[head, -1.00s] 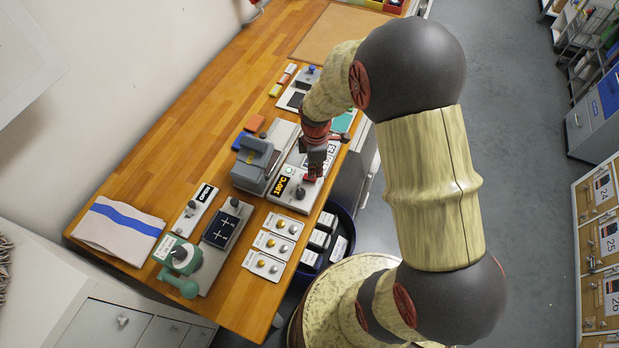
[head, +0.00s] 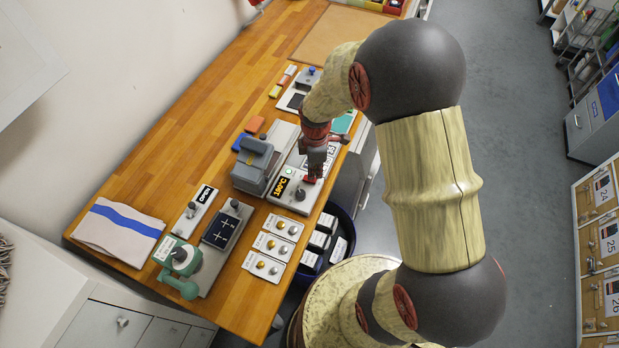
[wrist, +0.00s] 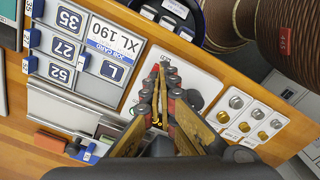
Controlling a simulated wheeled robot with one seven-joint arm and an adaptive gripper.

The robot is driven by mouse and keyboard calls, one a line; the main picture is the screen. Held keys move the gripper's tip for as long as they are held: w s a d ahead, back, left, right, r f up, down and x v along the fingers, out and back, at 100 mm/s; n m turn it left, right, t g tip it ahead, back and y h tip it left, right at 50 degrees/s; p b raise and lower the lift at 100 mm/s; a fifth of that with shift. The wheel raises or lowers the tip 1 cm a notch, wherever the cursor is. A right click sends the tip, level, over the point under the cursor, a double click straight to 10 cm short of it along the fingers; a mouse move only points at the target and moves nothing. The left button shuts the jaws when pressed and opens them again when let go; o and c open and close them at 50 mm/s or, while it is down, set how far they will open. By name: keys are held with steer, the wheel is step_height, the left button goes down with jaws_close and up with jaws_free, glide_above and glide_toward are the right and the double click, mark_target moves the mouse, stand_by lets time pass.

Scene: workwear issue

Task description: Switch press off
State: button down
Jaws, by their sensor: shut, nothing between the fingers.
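The press (head: 258,165) is a grey machine on the wooden bench in the head view, with a light control panel on its right side. The panel carries a lit orange temperature display (head: 281,186) and a dark round knob (head: 300,193). My gripper (head: 311,180) is shut and empty, pointing down over the panel beside the display and knob. In the wrist view, the shut fingertips (wrist: 160,70) are over the pale panel, and the dark knob (wrist: 194,99) shows partly behind a finger. I cannot tell whether the fingertips touch the panel. The fingers hide part of the panel.
A job card board (wrist: 90,45) with number tiles lies beside the panel. Small button plates (head: 270,247), a green clamp-like device (head: 182,262) and a folded cloth (head: 118,231) are on the bench. A dark blue bin (head: 343,222) stands off the bench edge.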

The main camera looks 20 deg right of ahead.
mark_target(314, 180)
steer(key=shift+f+b, duration=0.75)
steer(key=shift+f, duration=0.45)
stand_by(0.9)
steer(key=shift+r+p, duration=2.5)
steer(key=shift+r, duration=1.05)
